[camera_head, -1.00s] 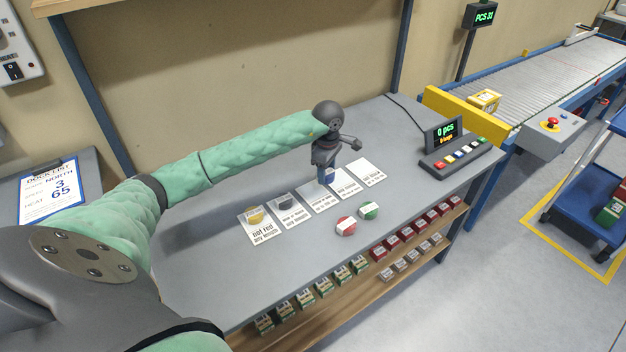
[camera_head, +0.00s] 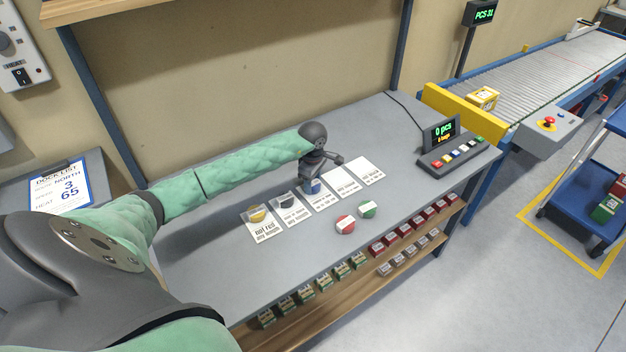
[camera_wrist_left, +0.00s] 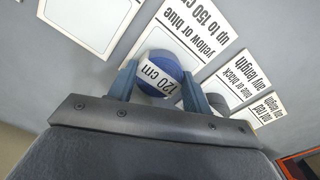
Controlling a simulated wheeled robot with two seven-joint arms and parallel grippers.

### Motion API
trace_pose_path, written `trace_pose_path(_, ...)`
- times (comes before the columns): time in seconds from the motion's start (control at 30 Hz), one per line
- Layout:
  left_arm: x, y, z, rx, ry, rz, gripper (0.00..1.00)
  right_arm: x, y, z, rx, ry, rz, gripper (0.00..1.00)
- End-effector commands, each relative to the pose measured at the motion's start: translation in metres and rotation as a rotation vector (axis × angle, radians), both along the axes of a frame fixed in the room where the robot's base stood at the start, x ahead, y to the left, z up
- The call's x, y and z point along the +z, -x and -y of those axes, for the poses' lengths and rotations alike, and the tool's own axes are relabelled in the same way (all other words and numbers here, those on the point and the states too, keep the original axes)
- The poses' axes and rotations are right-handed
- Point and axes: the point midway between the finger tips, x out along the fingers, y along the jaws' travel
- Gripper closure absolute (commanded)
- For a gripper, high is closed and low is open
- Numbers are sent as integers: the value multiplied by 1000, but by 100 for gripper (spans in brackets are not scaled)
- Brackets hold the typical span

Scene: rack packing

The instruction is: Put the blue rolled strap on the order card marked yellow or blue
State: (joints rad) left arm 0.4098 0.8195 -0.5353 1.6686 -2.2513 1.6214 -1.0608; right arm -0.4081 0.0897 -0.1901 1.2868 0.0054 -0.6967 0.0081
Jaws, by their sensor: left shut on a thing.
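The blue rolled strap (camera_wrist_left: 160,71) has a white band reading "120 cm". My left gripper (camera_wrist_left: 158,84) is shut on it, a finger on each side, as the left wrist view shows. In the head view the strap (camera_head: 312,187) is at or just above the middle card of the row. That card, marked "yellow or blue, up to 150 cm" (camera_wrist_left: 193,38), lies under and beside the strap in the wrist view. I cannot tell whether the strap touches it. My right gripper is not in view.
A yellow strap (camera_head: 257,213) and a black strap (camera_head: 288,200) lie on the cards to the left. Two right cards (camera_head: 366,169) are bare. A red strap (camera_head: 346,224) and a green strap (camera_head: 367,209) lie in front. A button console (camera_head: 452,158) stands at right.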

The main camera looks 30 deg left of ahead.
Motion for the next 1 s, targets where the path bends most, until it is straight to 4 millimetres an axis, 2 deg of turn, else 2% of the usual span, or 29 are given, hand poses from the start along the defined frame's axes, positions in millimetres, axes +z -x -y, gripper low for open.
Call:
trace_pose_path(0.5,-3,0,0,-1,0,0,74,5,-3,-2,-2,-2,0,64)
trace_pose_path(0.53,-3,0,0,-1,0,0,47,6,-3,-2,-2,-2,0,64)
trace_pose_path(0.63,-3,0,0,-1,0,0,29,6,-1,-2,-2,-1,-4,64)
trace_pose_path(1.0,-2,0,0,-1,1,0,29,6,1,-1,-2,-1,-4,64)
